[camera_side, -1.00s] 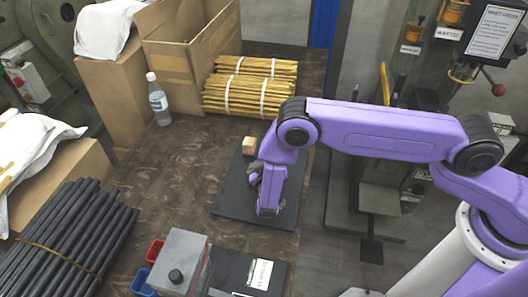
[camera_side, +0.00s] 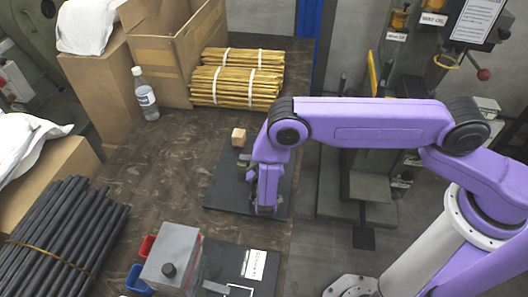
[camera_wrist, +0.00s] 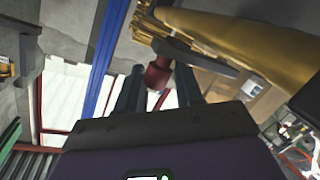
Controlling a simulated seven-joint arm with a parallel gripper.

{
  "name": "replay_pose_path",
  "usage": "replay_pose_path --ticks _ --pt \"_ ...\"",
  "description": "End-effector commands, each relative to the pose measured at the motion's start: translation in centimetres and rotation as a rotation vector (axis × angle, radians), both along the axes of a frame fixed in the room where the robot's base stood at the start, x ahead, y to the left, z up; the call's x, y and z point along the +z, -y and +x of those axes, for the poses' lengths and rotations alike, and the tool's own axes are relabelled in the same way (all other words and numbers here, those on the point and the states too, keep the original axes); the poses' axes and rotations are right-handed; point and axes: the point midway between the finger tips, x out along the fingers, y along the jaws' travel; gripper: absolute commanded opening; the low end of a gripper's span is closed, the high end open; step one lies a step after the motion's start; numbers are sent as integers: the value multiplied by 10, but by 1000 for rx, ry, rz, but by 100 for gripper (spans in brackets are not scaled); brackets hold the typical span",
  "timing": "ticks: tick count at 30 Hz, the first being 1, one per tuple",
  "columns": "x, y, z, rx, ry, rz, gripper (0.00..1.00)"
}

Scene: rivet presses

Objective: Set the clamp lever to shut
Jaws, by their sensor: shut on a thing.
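In the wrist view, a dark red knob (camera_wrist: 157,74) sits between the two dark fingers of my gripper (camera_wrist: 160,80), which is shut on it. A dark grey bar (camera_wrist: 195,57), seemingly the clamp lever, runs across just beyond the knob. In the side view, my gripper (camera_side: 251,172) is low over the black base plate (camera_side: 225,199) on the bench. My wrist hides most of the clamp there, so I cannot tell the lever's angle.
A wooden block (camera_side: 239,137) lies at the plate's far left edge. A grey box-shaped fixture (camera_side: 172,252) stands in front, beside red and blue bins. The bench (camera_side: 155,165) between is clear.

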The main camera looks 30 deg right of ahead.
Motion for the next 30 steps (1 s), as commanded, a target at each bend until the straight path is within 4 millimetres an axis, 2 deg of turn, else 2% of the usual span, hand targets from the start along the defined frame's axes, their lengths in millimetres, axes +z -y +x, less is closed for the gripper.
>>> replay_pose_path --ticks 1,3,4,5,17,20,30 --pt "-5 10 -4 -17 -24 -17 0" --pt "-5 10 -4 -17 -24 -17 0" --pt "-5 10 -4 -17 -24 -17 39" --pt "-5 10 -4 -17 -24 -17 48" --pt "-4 4 -9 -14 -21 -13 48" --pt "-1 -5 -20 -8 -21 -14 48" --pt "13 -47 -77 -1 -12 -10 48"
